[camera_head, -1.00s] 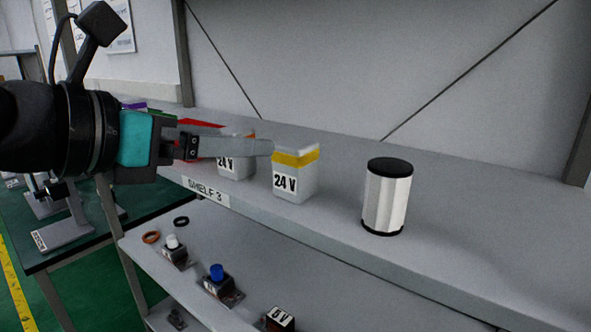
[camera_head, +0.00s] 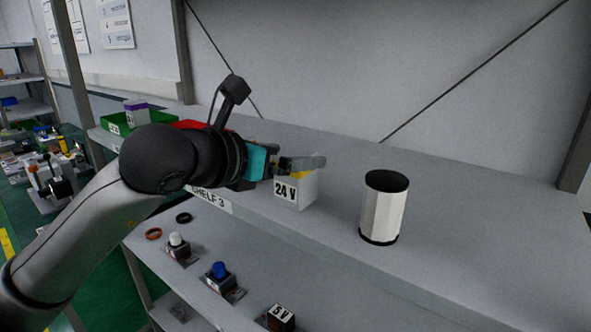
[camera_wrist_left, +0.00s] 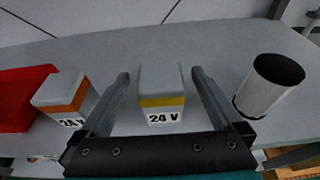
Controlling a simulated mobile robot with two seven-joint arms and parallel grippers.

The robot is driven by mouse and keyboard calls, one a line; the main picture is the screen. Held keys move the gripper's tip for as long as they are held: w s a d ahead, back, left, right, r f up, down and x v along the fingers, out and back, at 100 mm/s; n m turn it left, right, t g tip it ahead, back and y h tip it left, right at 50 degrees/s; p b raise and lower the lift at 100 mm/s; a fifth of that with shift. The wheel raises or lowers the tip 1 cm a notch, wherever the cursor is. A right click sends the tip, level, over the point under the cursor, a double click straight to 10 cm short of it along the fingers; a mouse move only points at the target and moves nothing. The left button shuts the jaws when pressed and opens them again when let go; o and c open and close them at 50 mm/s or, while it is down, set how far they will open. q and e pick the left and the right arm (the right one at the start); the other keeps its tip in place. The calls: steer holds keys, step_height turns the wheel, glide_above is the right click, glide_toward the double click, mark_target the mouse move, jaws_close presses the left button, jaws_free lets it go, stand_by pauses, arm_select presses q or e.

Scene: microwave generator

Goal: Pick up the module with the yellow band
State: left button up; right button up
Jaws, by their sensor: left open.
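The module with the yellow band (camera_head: 297,188) is a white box labelled 24 V. It stands upright on the top shelf, its upper part partly hidden by my left gripper in the head view. My left gripper (camera_head: 318,162) is open at the module. In the left wrist view the module (camera_wrist_left: 161,92) stands between the two spread fingers of the gripper (camera_wrist_left: 160,80), with a gap on each side. My right gripper is not in view.
A white cylinder with black ends (camera_head: 383,207) stands to the right. An orange-banded module (camera_wrist_left: 62,98) and a red bin (camera_wrist_left: 22,98) are to the left. The lower shelf holds several small parts, including a blue button (camera_head: 219,270). Shelf space behind the module is clear.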

arm_select(q)
steer(key=shift+x, duration=1)
steer(key=shift+r, duration=0.15)
jaws_close()
